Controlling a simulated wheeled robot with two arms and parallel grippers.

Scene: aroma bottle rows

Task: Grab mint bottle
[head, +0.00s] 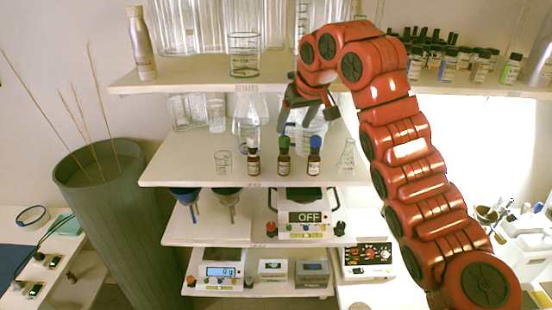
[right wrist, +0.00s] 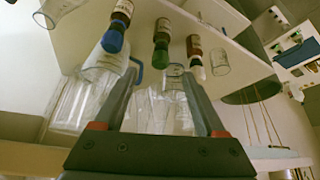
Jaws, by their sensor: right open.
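Three small brown bottles stand in a row on the middle shelf: one with a white cap (head: 253,163), one with a green cap (head: 284,160) and one with a blue cap (head: 315,160). Their labels are too small to read, so I cannot tell by name which is mint. My right gripper (head: 308,110) is open and empty, above the bottles. In the right wrist view, which is upside down, the green-capped bottle (right wrist: 161,45) appears between and beyond the fingertips (right wrist: 160,73). The blue-capped bottle (right wrist: 117,25) is left and the white-capped one (right wrist: 195,52) right. My left gripper is not in view.
Clear glassware, including a flask (head: 247,132), stands behind the bottles. A small beaker (head: 223,162) is left of the row and a small flask (head: 346,160) right. The upper shelf (head: 190,84) lies above. A scale (head: 306,215) sits below.

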